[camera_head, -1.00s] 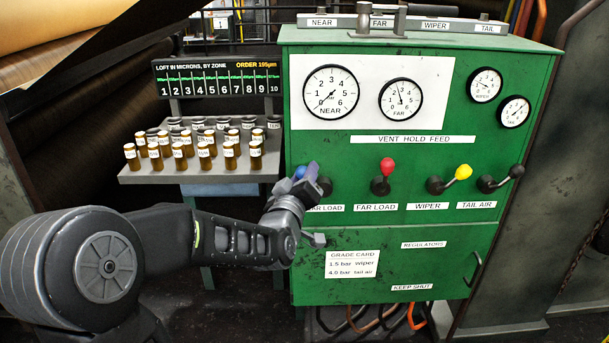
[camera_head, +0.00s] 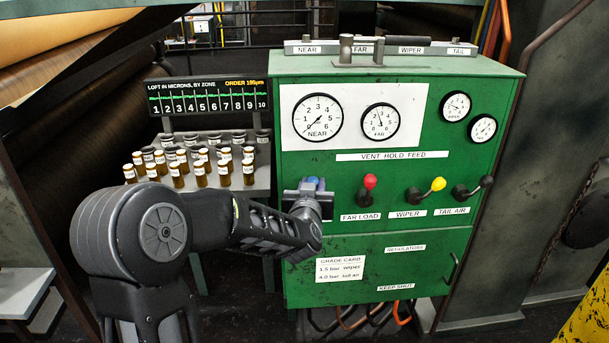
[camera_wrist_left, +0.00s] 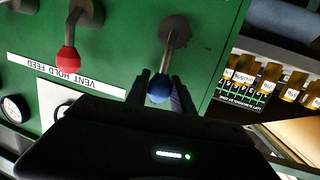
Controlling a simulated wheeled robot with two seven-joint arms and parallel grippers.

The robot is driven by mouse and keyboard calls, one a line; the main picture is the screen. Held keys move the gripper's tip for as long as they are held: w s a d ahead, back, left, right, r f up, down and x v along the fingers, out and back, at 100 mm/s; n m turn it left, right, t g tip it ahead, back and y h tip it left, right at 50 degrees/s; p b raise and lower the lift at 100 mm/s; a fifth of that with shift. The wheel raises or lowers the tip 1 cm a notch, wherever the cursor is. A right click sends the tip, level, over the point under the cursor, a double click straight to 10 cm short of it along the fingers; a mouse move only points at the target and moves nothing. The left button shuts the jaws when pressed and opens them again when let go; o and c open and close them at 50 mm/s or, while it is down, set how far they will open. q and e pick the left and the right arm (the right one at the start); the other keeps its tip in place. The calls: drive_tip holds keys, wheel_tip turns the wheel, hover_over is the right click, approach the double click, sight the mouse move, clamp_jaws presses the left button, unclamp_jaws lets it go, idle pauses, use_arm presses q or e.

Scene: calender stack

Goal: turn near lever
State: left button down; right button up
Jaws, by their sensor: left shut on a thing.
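The near lever has a blue knob (camera_head: 313,184), mostly hidden behind my left gripper (camera_head: 308,190) in the head view. In the left wrist view the blue knob (camera_wrist_left: 159,88) sits between the two fingers of my left gripper (camera_wrist_left: 161,92), at the end of a metal stem from a dark round mount. The left gripper is shut on the knob. The near lever's label is hidden by the gripper. The far load lever has a red knob (camera_head: 369,182) to the right. My right gripper is not in view.
The yellow wiper lever (camera_head: 438,184) and black tail air lever (camera_head: 486,182) stand farther right on the green cabinet (camera_head: 400,235). The near gauge (camera_head: 317,118) is above the levers. Several brown bottles (camera_head: 200,172) stand on a shelf left of the cabinet.

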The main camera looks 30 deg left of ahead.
use_arm(q)
drive_tip(key=d+m+p, duration=0.1)
drive_tip(key=p, duration=0.1)
drive_tip(key=w+d+m+g+p, duration=0.1)
drive_tip(key=m+p, duration=0.1)
drive_tip(key=w+d+m+p, duration=0.1)
drive_tip(key=p, duration=0.2)
drive_tip(key=shift+m+y, duration=0.3)
drive_tip(key=shift+y, duration=0.1)
drive_tip(key=shift+w+d+f+m+g+p, duration=0.45)
drive_tip(key=shift+m+p, duration=0.35)
drive_tip(key=shift+p, duration=0.25)
drive_tip(key=shift+f+m+y+p, duration=0.35)
drive_tip(key=shift+m+y+p, duration=0.05)
drive_tip(key=c, duration=1.1)
unclamp_jaws()
drive_tip(key=shift+w+f, duration=0.1)
